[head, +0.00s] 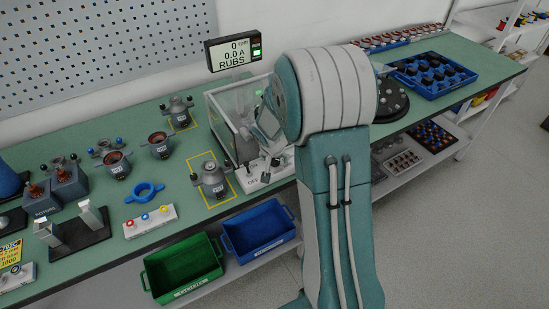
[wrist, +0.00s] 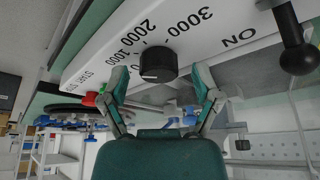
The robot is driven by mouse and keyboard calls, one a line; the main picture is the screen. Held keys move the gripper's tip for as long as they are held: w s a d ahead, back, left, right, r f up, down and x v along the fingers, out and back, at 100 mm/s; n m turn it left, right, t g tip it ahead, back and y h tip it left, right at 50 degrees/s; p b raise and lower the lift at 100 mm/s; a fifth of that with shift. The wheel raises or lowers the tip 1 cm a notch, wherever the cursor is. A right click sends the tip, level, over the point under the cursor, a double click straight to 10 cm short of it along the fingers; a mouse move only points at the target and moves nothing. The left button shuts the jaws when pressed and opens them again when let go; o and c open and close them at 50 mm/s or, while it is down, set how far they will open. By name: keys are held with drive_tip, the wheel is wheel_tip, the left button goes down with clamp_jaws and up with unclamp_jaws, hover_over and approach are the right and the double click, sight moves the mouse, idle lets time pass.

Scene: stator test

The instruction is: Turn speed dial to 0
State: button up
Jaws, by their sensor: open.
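The speed dial (wrist: 157,62) is a round black knob on a white sloped panel (wrist: 95,62), seen tilted in the wrist view. A pale mark shows on its lower-left face. The numbers 1000, 2000 and 3000 are printed around it; any 0 label is hard to make out, near the left finger. My gripper (wrist: 161,78) is open, with one teal finger on each side of the dial; I cannot tell whether either touches it. In the head view, the control panel (head: 262,178) sits at the front of the clear test box, and my arm largely hides the gripper.
A black ball-ended lever (wrist: 298,55) stands right of the dial by the ON label. A red button (wrist: 89,99) is at the left by START. The display (head: 234,51) reads 0 rpm, 0.0 A, RUBS. A stator unit (head: 211,180) stands left of the box.

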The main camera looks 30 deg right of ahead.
drive_tip(key=shift+c, duration=0.4)
clamp_jaws()
drive_tip(key=shift+n+y, duration=0.3)
drive_tip(key=shift+n, duration=0.3)
drive_tip(key=shift+n+t+y, duration=0.4)
drive_tip(key=shift+n+y, duration=0.3)
drive_tip(key=shift+n, duration=1.2)
drive_tip(key=shift+n+y, duration=0.9)
drive_tip(key=shift+n, duration=1.5)
drive_tip(key=shift+s+f, duration=0.1)
